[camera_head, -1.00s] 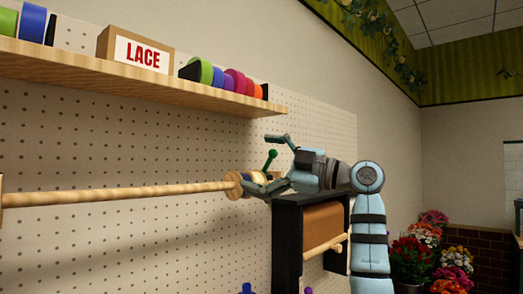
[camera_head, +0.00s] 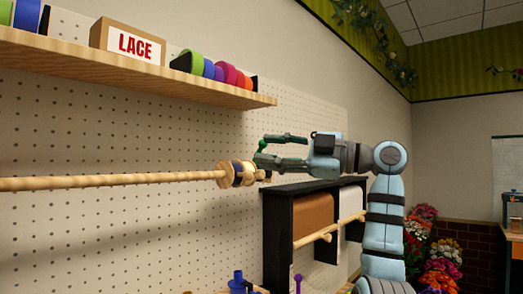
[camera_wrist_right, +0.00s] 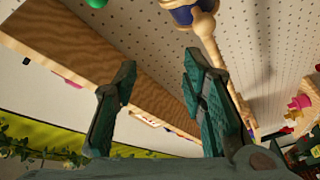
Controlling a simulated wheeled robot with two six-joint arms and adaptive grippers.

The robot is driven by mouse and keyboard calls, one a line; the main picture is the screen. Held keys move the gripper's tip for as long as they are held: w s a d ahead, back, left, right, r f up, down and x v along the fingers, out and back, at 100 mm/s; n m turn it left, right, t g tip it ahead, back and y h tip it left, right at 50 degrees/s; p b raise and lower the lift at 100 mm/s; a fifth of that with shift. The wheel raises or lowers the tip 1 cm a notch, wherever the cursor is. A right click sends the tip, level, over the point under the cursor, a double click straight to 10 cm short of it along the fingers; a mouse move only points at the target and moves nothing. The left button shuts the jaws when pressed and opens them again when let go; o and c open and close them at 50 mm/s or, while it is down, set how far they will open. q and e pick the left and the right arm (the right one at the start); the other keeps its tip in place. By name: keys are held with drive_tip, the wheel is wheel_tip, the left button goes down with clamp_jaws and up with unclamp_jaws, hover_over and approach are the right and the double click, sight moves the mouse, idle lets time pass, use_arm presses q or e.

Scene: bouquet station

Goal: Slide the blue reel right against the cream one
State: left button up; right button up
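The blue reel (camera_head: 237,172) sits on the wooden rod (camera_head: 120,181), close to its right end, between pale wooden flanges. In the right wrist view the blue reel (camera_wrist_right: 182,14) is cut by the top edge. Pale, cream-coloured parts (camera_head: 248,173) show just right of the blue; I cannot tell the cream reel from the flanges. My right gripper (camera_head: 262,149) is open and empty, a little above and right of the reels. In the right wrist view its fingers (camera_wrist_right: 160,64) are wide apart with nothing between them. My left gripper is not in view.
A shelf (camera_head: 130,76) with a LACE box (camera_head: 127,43) and coloured rolls runs above. A black rack (camera_head: 277,235) with a brown roll (camera_head: 312,214) is below my right arm.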

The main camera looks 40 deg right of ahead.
drive_tip(key=f+b+v, duration=0.1)
drive_tip(key=v, duration=1)
drive_tip(key=shift+s+a+f+b, duration=0.15)
drive_tip(key=shift+a+b, duration=0.15)
drive_tip(key=shift+b, duration=0.1)
idle(0.5)
